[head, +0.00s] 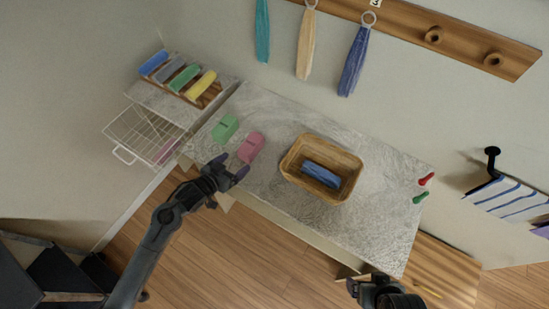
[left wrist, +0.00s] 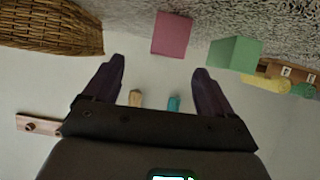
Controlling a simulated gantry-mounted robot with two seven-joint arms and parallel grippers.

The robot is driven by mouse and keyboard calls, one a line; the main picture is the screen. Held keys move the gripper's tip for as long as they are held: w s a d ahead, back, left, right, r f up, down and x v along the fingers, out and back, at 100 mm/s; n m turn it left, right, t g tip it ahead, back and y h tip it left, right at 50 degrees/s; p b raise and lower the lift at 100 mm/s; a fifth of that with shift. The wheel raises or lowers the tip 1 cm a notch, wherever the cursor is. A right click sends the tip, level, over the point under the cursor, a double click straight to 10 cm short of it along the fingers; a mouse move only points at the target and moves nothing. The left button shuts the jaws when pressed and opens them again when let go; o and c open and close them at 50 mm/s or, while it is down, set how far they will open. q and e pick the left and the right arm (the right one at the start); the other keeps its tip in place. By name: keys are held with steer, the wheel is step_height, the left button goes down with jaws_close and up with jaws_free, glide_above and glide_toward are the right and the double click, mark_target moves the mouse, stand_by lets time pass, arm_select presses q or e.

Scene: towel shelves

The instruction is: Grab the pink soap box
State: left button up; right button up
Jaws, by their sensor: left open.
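The pink soap box (head: 251,147) lies on the grey speckled tabletop, just beyond my left gripper in the head view. In the left wrist view the pink soap box (left wrist: 172,35) shows ahead, between and beyond the fingertips, not touched. My left gripper (head: 230,166) is open and empty at the table's front edge; its two fingers also show apart in the left wrist view (left wrist: 160,76). My right gripper (head: 366,284) is at the bottom of the head view, off the table; its fingers are not clear there.
A green box (head: 225,128) lies close beside the pink one. A wicker basket (head: 295,173) with a rolled blue towel (head: 321,174) stands to the right. Red (head: 426,179) and green (head: 420,197) small items lie at the right edge. A wire basket (head: 130,152) is at left.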

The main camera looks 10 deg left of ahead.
mark_target(250, 144)
arm_select(q)
steer(key=w, duration=0.2)
steer(key=r, duration=0.1)
steer(key=shift+w+a+b, duration=0.3)
steer(key=shift+w, duration=0.1)
steer(key=shift+t, duration=0.3)
steer(key=x, duration=0.4)
steer(key=shift+w+d+r, duration=0.1)
steer(key=shift+s+f+x, duration=0.1)
steer(key=shift+f+x, duration=0.1)
steer(key=shift+x, duration=1.25)
steer(key=shift+s+f+x, duration=0.1)
steer(key=shift+f+x, duration=0.05)
steer(key=shift+x, duration=1.35)
steer(key=shift+d, duration=0.15)
steer(key=c, duration=1.1)
steer(key=shift+r, duration=0.1)
